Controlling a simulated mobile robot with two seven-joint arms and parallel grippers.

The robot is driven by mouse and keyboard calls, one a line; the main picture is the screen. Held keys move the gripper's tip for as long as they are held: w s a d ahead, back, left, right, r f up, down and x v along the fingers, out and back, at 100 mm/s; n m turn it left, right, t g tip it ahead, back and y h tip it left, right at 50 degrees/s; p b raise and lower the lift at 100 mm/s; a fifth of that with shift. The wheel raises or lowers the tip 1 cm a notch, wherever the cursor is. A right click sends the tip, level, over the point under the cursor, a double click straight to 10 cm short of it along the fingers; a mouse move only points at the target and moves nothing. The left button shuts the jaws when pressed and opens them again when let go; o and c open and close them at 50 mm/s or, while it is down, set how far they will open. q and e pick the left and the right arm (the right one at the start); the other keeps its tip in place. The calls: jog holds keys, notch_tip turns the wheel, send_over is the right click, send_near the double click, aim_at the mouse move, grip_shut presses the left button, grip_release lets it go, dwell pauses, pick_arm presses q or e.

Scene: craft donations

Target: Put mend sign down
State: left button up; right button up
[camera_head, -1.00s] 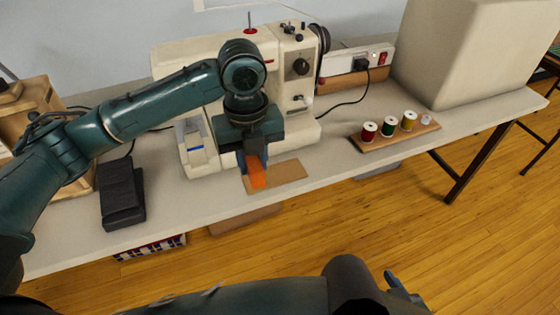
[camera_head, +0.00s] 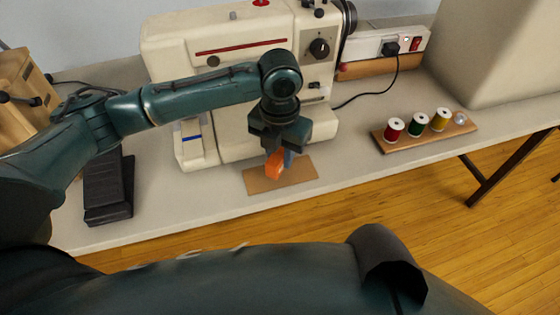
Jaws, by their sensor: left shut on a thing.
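My left gripper (camera_head: 279,160) points down in front of the sewing machine and is shut on a small orange piece (camera_head: 275,166), which I take to be the mend sign. The gripper hides its upper part, and no lettering shows. The orange piece is over a flat brown rectangular pad (camera_head: 297,180) near the table's front edge. I cannot tell whether it touches the pad. My right arm crosses the bottom of the view, but its gripper does not show.
A cream sewing machine (camera_head: 225,60) stands close behind the gripper. A black foot pedal (camera_head: 108,190) lies at the left on the table (camera_head: 200,215). A wooden board (camera_head: 462,129) with thread spools stands at the right. Bare table lies between pad and board.

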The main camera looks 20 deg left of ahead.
aim_at(280, 163)
pick_arm(q)
jog(key=shift+f, duration=1.45)
jog(key=shift+f, duration=0.1)
jog(key=o, duration=1)
notch_tip(280, 163, up, 12)
jog(key=shift+r+p, duration=0.15)
jog(key=shift+p, duration=0.45)
